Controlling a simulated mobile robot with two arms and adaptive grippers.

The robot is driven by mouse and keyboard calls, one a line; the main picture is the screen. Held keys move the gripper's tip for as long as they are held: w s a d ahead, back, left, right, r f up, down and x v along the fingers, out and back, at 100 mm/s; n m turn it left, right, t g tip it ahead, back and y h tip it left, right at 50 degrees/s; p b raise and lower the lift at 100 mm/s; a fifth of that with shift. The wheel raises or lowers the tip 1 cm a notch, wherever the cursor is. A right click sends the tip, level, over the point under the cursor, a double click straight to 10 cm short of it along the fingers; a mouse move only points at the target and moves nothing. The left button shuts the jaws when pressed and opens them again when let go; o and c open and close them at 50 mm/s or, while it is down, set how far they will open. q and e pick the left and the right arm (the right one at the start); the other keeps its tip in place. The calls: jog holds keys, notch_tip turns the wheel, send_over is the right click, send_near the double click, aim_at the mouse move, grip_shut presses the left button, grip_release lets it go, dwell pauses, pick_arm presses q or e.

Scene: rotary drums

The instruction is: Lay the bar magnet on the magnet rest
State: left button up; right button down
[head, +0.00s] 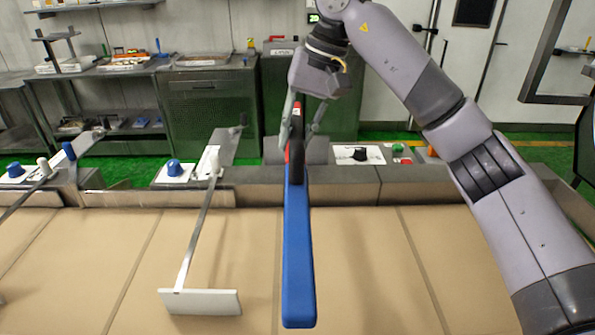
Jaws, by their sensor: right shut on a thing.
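My right gripper (298,132) comes in from the upper right and is shut on the bar magnet. The bar magnet (298,250) is a long bar, blue on its near part, with a black middle part between the fingers and some red at its far end. Its blue end points toward me over the tan surface. I cannot tell whether it touches anything below. No part is clearly the magnet rest; a grey block (316,151) sits behind the magnet, partly hidden by it. My left gripper is not in view.
A white plate (200,301) on a thin rod stands left of the magnet. Blue knobs (174,167) and a panel with a black knob and green button (360,155) line the ledge. The tan surface (380,270) is clear to the right. Shelves and cabinets stand behind.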

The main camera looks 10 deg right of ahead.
notch_tip(320, 180, down, 19)
jog(key=p, duration=0.5)
jog(key=shift+f, duration=0.15)
jog(key=c, duration=1.8)
grip_release()
jog(key=shift+f, duration=0.1)
jog(key=o, duration=0.4)
jog(key=shift+s, duration=0.1)
jog(key=shift+c, duration=0.2)
